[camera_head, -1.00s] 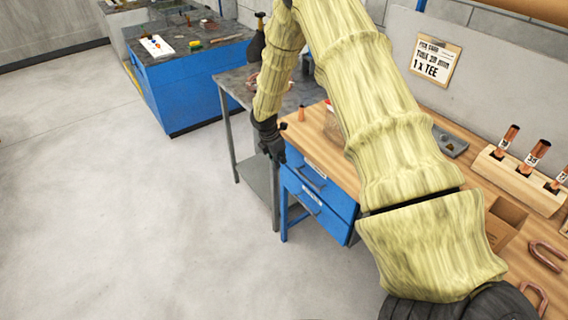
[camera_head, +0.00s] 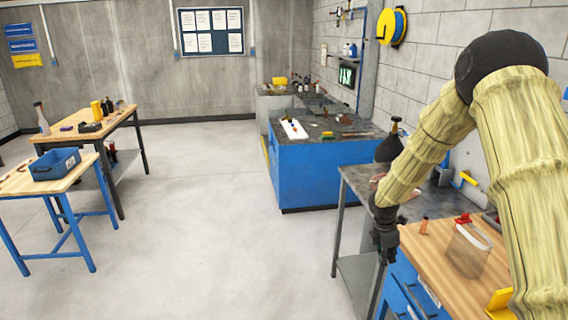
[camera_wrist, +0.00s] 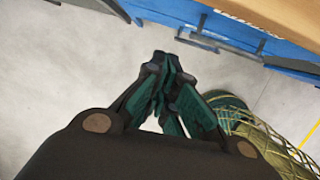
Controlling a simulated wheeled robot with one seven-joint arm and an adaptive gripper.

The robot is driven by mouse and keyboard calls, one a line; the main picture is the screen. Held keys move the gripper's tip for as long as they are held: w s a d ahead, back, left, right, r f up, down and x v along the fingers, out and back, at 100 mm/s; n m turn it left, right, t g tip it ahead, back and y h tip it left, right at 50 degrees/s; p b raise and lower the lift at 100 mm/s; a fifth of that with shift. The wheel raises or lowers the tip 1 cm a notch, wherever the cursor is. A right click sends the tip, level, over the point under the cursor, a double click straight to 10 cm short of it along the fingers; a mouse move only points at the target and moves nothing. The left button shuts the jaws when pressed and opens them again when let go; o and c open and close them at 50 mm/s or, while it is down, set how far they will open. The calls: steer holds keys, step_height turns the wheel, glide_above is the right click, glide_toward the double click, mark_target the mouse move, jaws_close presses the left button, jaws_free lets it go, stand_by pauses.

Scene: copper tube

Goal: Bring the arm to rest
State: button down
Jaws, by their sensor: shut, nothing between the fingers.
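My gripper (camera_head: 384,255) hangs pointing down at the left edge of the wooden-topped workbench (camera_head: 447,285), beside its blue drawers. My arm, in a yellowish sleeve, is bent with its elbow high at the right of the head view. In the wrist view my gripper (camera_wrist: 167,72) has its fingers together, with nothing between them. Below it is grey floor (camera_wrist: 60,70), and the blue bench front (camera_wrist: 190,22) runs along the top of that view. The gripper looks apart from the bench.
A clear container with a red clip (camera_head: 468,250) stands on the workbench, near a small copper piece (camera_head: 424,225). A grey metal table (camera_head: 350,180) stands behind the gripper. A blue cabinet (camera_head: 318,175) is farther back. Tables with a blue bin (camera_head: 56,165) stand left. The middle floor is open.

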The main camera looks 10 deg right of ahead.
steer(key=s+a+f+m+y, duration=0.3)
steer(key=s+a+f+m, duration=0.5)
steer(key=s+a+f, duration=0.9)
steer(key=s+a+f+m, duration=0.1)
steer(key=s+f+m, duration=0.1)
steer(key=s, duration=0.7)
steer(key=s+a+f+m, duration=0.1)
steer(key=s+f+m, duration=0.1)
steer(key=s+m, duration=0.3)
steer(key=s+a+f+m, duration=0.1)
steer(key=s+f+m, duration=0.1)
steer(key=s, duration=1.1)
steer(key=shift+s+a+f+m, duration=0.25)
steer(key=shift+s+f+m, duration=0.1)
steer(key=shift+m, duration=0.55)
steer(key=shift+d, duration=0.1)
